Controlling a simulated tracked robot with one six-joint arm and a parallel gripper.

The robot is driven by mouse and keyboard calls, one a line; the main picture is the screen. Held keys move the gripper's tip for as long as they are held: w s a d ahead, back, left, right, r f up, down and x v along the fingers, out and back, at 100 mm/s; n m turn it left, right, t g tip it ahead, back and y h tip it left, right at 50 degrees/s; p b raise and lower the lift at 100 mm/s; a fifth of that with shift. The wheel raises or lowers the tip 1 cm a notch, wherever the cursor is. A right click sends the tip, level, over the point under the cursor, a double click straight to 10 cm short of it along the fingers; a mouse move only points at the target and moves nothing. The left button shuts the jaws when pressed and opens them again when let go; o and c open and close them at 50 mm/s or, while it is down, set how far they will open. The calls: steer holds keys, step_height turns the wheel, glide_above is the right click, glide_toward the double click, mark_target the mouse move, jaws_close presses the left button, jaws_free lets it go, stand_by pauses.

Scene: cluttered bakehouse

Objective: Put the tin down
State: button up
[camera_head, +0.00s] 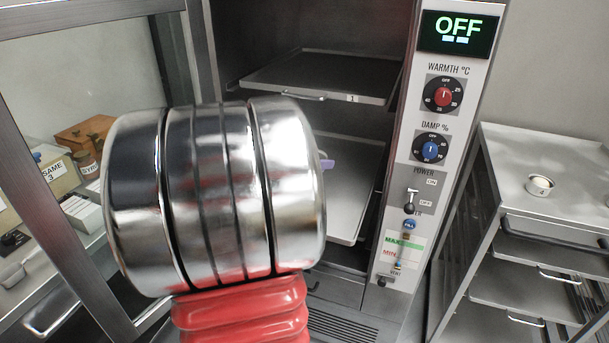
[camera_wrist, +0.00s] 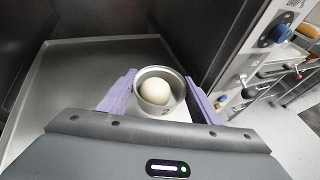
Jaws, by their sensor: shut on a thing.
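In the wrist view, a small round light-coloured tin (camera_wrist: 176,88) holds a pale ball of dough (camera_wrist: 155,91). My gripper (camera_wrist: 159,95), with two purple fingers, is shut on the tin, one finger on each side. The tin is upright over the grey tray (camera_wrist: 72,62) inside the cabinet, near the tray's right side. I cannot tell whether its base touches the tray. In the head view my chrome and red arm hides the tin, and only a bit of purple finger (camera_head: 327,164) shows at the lower tray (camera_head: 357,200).
An upper tray (camera_head: 325,75) marked 1 sits above. The control panel (camera_head: 438,140) reads OFF. A metal rack (camera_head: 545,150) with a small tin (camera_head: 540,185) marked 4 stands right. The open glass door (camera_head: 60,170) is left. The wrist view shows bare tray left of the tin.

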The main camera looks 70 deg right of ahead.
steer(key=shift+s+f, duration=0.1)
steer(key=shift+f, duration=3.05)
steer(key=shift+f, duration=1.85)
steer(key=shift+f, duration=0.1)
steer(key=o, duration=1.1)
steer(key=shift+c, duration=0.2)
steer(key=v, duration=1.2)
